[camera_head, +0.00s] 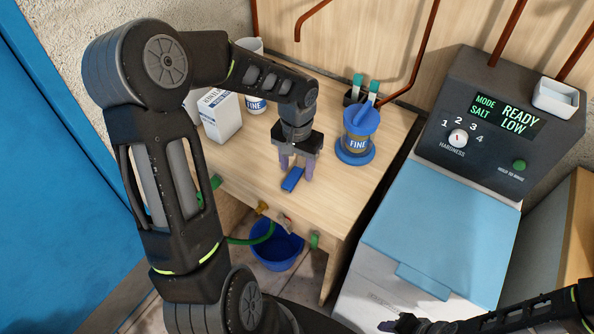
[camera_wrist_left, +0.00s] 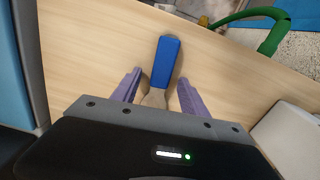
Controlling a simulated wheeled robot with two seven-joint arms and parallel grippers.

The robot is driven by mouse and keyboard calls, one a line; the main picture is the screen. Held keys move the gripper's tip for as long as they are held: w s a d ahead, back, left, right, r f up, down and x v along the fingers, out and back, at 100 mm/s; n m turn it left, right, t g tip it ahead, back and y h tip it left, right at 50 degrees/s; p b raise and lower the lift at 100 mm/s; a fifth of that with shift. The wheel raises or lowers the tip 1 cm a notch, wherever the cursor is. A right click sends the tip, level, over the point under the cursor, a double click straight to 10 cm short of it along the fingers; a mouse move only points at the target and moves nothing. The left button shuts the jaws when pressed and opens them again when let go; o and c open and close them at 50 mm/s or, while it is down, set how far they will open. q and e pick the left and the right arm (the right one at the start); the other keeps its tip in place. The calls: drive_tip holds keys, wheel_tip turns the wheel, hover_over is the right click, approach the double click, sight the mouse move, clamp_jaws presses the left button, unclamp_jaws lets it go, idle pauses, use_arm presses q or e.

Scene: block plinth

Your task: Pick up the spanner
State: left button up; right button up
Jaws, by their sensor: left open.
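A tool with a blue handle (camera_head: 292,179), the likely spanner, lies on the wooden bench top. In the left wrist view its blue handle (camera_wrist_left: 166,61) points away from me. A short grey metal neck shows, and its head is hidden under my gripper. My left gripper (camera_head: 296,169) points down over the tool, with its purple fingers open. In the left wrist view the fingers (camera_wrist_left: 160,78) stand on either side of the tool, apart from it. My right gripper (camera_head: 398,325) is partly visible at the bottom edge; its jaw state is unclear.
A blue-lidded FINE jar (camera_head: 358,136) stands close right of my left gripper. A white carton (camera_head: 219,116) stands to the left. The bench (camera_head: 335,197) is clear near its front edge. A blue bucket (camera_head: 277,249) sits below, and a softener machine (camera_head: 435,220) stands at right.

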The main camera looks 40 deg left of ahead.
use_arm(q)
drive_tip(key=shift+c, duration=0.2)
clamp_jaws()
idle(0.4)
